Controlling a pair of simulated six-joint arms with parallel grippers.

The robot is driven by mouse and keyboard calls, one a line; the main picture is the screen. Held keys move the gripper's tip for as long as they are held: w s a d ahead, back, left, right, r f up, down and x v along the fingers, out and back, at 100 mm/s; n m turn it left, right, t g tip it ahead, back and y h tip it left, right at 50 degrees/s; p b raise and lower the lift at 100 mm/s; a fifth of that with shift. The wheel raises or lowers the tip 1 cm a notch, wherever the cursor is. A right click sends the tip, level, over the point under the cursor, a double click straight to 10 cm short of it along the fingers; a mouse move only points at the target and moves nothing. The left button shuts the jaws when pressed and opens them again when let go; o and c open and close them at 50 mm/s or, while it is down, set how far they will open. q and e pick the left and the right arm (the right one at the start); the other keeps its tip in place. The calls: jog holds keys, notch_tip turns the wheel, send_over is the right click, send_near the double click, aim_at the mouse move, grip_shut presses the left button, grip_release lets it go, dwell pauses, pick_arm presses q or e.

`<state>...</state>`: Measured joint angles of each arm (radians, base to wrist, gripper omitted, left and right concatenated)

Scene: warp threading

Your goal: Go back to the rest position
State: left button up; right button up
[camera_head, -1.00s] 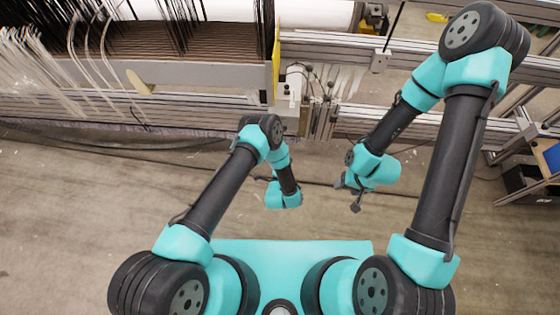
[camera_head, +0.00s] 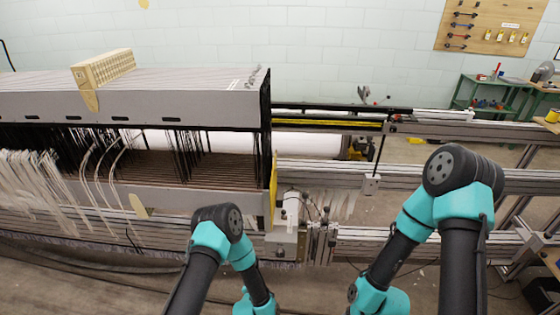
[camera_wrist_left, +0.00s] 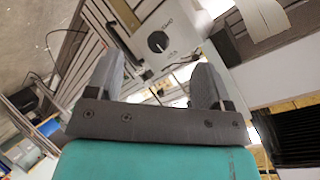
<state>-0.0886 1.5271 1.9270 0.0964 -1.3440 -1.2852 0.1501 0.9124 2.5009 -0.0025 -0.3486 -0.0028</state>
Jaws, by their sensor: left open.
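My left gripper (camera_wrist_left: 157,68) shows in the left wrist view with its two grey fingers spread wide and nothing between them. Beyond the fingers is a pale box with a black knob (camera_wrist_left: 157,41). In the head view my left arm rises from the bottom middle and bends at the elbow, and its gripper is below the picture's edge. My right arm comes up from the bottom right and bends down again. Its gripper is also cut off by the bottom edge, so its jaws are hidden.
The weaving machine (camera_head: 140,105) fills the left, with white threads (camera_head: 40,190) hanging at its front. Metal rails (camera_head: 410,180) run right behind my arms. A white unit with levers (camera_head: 287,230) stands at the machine's corner. A green workbench (camera_head: 500,95) and tool board (camera_head: 490,25) are far back.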

pick_arm(q)
jog(key=s+a+r+n+g, duration=0.5)
jog(key=s+a+r+n, duration=0.2)
jog(key=s, duration=0.3)
jog(key=s+a+r+n+g+h, duration=0.1)
jog(key=s+a+r+n+g, duration=0.5)
jog(key=s, duration=0.5)
jog(key=shift+a+r+n+h, duration=0.3)
jog(key=shift+a+r+n, duration=0.25)
jog(key=shift+r+n, duration=0.15)
